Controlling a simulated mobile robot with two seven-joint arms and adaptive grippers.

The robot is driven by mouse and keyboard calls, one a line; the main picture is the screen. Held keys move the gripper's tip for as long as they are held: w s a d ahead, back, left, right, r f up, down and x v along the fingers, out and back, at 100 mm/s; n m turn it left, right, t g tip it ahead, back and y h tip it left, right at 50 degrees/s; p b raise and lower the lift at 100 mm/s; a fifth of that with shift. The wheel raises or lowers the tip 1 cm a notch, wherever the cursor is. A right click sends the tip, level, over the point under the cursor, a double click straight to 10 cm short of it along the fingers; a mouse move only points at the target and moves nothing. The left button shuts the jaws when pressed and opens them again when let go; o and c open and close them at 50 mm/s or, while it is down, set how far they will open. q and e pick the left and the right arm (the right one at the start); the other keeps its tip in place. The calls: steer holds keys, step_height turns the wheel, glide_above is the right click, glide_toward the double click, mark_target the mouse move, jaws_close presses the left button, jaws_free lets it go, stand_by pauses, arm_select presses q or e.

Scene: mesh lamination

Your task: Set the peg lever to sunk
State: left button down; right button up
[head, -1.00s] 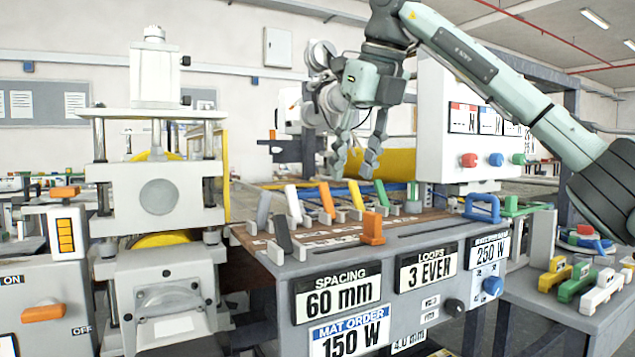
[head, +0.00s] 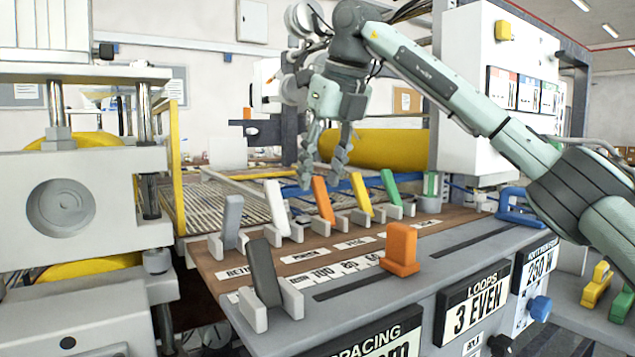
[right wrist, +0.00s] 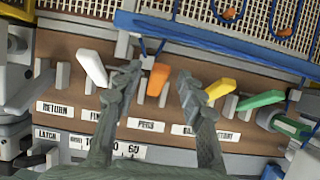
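The peg lever is the orange lever (head: 322,199) in the row on the brown strip. It leans, with its top to the left in the head view. In the right wrist view the orange lever (right wrist: 158,78) stands above the PEGS label (right wrist: 146,125). My right gripper (head: 323,168) is open at the top of the orange lever. In the right wrist view its two fingers (right wrist: 158,92) lie on either side of the lever, with gaps visible on both sides. Contact is not visible. My left gripper is not in view.
A white lever (head: 277,208) stands left of the orange one, and a yellow lever (head: 361,194) and green lever (head: 390,188) stand right. Grey (head: 232,221) and dark levers (head: 265,272) are farther left. An orange slider knob (head: 401,246) stands in front.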

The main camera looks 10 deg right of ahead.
steer(key=shift+x, duration=1.15)
jaws_close()
